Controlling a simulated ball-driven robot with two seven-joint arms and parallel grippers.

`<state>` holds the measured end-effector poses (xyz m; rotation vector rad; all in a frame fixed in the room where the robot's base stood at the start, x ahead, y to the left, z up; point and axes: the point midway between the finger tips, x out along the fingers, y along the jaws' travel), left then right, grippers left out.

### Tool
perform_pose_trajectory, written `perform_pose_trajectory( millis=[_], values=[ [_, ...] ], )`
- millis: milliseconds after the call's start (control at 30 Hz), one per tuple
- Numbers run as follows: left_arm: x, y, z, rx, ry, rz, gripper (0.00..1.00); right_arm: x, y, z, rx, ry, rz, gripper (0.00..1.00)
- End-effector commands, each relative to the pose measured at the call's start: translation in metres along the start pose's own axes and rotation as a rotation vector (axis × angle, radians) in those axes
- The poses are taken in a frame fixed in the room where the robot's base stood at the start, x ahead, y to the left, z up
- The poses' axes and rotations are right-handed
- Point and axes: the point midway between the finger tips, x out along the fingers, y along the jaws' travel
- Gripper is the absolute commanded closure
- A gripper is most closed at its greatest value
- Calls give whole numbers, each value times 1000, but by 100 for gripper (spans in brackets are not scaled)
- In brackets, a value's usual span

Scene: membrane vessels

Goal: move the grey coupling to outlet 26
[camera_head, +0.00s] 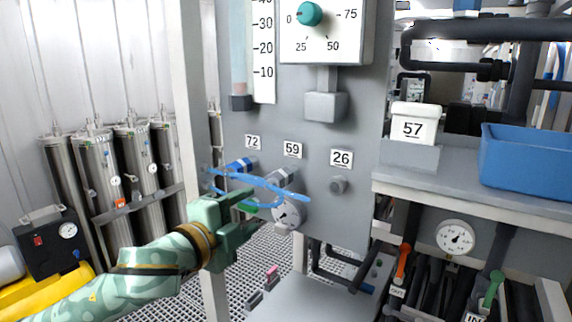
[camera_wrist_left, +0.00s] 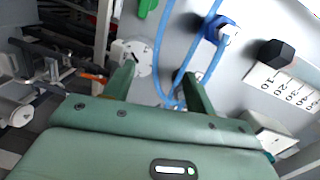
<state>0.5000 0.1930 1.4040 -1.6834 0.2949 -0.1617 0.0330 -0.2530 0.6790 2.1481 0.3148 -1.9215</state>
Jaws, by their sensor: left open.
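The grey coupling (camera_head: 283,176) sits on the panel under label 59 (camera_head: 292,149), with a light blue hose at it. Outlet 26 (camera_head: 339,185) is a bare grey stub under label 26 (camera_head: 341,158), to its right. My left gripper (camera_head: 251,213) is open, below and left of the grey coupling and apart from it. In the left wrist view, its open fingers (camera_wrist_left: 160,74) have blue hose near the right finger; I cannot clearly make out the grey coupling there. My right gripper is not in view.
A blue coupling (camera_head: 240,166) sits under label 72; it also shows in the wrist view (camera_wrist_left: 222,30). The blue hose (camera_head: 262,183) loops before the panel. A round gauge (camera_head: 288,213) is below the grey coupling. A shelf with a blue bin (camera_head: 525,157) stands right.

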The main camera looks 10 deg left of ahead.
Motion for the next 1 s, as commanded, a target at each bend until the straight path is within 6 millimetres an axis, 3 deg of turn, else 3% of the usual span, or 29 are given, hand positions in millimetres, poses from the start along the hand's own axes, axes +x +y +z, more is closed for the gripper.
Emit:
perform_pose_trajectory(
  millis=[33,133,367,733,1000],
  values=[
    [-10,-17,-11,39,20,-19,45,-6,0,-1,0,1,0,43],
    [-27,-35,-26,100,46,-46,45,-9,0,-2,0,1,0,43],
    [-38,-44,-35,141,63,-60,45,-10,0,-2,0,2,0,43],
    [-32,-44,-35,137,62,-61,45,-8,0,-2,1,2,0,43],
    [2,-44,-36,137,60,-62,45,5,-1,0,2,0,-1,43]
  ],
)
